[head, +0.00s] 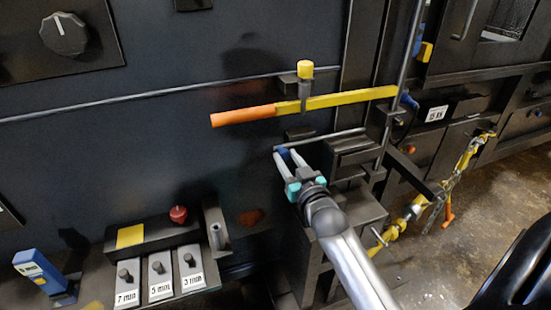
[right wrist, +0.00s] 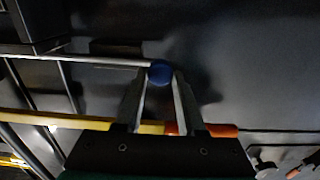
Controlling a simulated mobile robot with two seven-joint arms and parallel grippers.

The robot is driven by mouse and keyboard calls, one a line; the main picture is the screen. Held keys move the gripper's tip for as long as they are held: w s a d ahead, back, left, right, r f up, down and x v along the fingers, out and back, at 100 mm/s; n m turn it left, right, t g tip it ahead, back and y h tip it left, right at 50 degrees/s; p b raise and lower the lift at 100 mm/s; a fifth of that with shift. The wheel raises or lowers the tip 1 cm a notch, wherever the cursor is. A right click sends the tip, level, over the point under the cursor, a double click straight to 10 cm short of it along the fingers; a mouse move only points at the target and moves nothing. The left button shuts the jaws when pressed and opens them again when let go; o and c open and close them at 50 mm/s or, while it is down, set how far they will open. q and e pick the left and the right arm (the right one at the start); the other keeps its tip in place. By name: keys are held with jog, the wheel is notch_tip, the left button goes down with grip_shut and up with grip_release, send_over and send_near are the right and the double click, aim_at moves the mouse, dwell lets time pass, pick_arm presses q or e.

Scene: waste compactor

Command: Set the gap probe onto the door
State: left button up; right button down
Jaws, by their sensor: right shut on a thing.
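My right gripper (head: 283,157) is shut on a blue ball knob (right wrist: 159,72) at the end of a thin grey rod (right wrist: 85,61), in front of the dark door (head: 130,135). The fingers lie on both sides of the knob. A blue upright piece with a white millimetre label (head: 40,267) stands at the lower left of the head view; it may be the gap probe, but I cannot be sure. It is far from my right gripper. My left gripper is not in view.
A yellow bar with an orange grip (head: 340,99) crosses the door above my right gripper. Grey labelled blocks (head: 160,277) stand on the ledge at lower left, near a red knob (head: 178,214). Yellow strapping (head: 462,165) hangs at the right, above open floor.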

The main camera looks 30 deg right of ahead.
jog(key=shift+d, duration=0.2)
jog(key=c, duration=0.5)
grip_release()
jog(key=shift+d, duration=0.1)
pick_arm(q)
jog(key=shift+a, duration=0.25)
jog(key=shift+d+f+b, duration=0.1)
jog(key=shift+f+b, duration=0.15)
jog(key=shift+b, duration=0.05)
pick_arm(e)
jog(key=v, duration=1.5)
jog(key=shift+s+r, duration=0.1)
jog(key=shift+s, duration=0.05)
jog(key=shift+a, duration=0.25)
